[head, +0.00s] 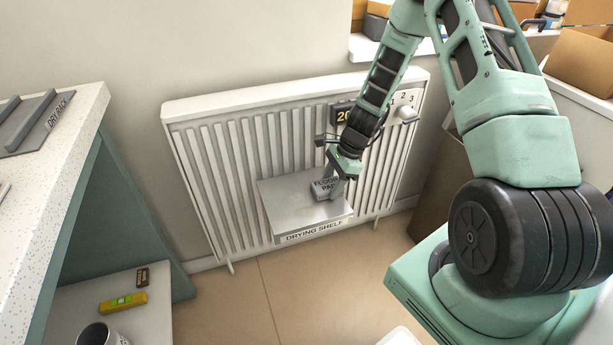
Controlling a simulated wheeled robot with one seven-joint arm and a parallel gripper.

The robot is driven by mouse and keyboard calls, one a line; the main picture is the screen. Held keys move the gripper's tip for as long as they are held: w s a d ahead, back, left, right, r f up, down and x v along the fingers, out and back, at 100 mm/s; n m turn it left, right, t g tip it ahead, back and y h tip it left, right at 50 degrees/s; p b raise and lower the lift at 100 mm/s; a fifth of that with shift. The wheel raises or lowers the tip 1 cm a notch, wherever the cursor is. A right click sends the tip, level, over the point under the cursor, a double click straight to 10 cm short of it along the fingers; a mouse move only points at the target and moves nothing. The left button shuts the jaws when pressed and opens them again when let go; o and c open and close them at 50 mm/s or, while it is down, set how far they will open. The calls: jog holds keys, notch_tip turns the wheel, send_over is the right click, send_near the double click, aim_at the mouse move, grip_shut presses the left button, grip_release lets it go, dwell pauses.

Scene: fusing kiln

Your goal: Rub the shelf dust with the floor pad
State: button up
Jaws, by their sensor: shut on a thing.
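The floor pad (323,190) is a small grey block lettered "FLOOR PAD". It is at the drying shelf (285,213), a pale metal shelf on the front of the white radiator, labelled "DRYING SHELF". My gripper (343,178) is shut on the floor pad from above, at the shelf's right part. The pad looks to be on or just over the shelf surface; I cannot tell if it touches. A faint tan patch of dust (308,211) shows on the shelf just in front of the pad. My gripper hides part of the pad and the shelf's back right corner.
The radiator (225,150) stands behind the shelf, with a display and a numbered dial (407,114). At left is a speckled counter (50,150) with a drying rack (38,122). Below it, a low shelf holds a yellow level (123,303) and a mug (97,335). Boxes stand upper right.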

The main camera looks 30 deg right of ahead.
aim_at(332, 183)
notch_tip(332, 183, up, 3)
jog(key=shift+d+f+p, duration=0.1)
jog(key=shift+f+p, duration=0.05)
jog(key=shift+p, duration=0.7)
notch_tip(332, 183, up, 6)
jog(key=p, duration=0.5)
jog(key=shift+f, duration=0.25)
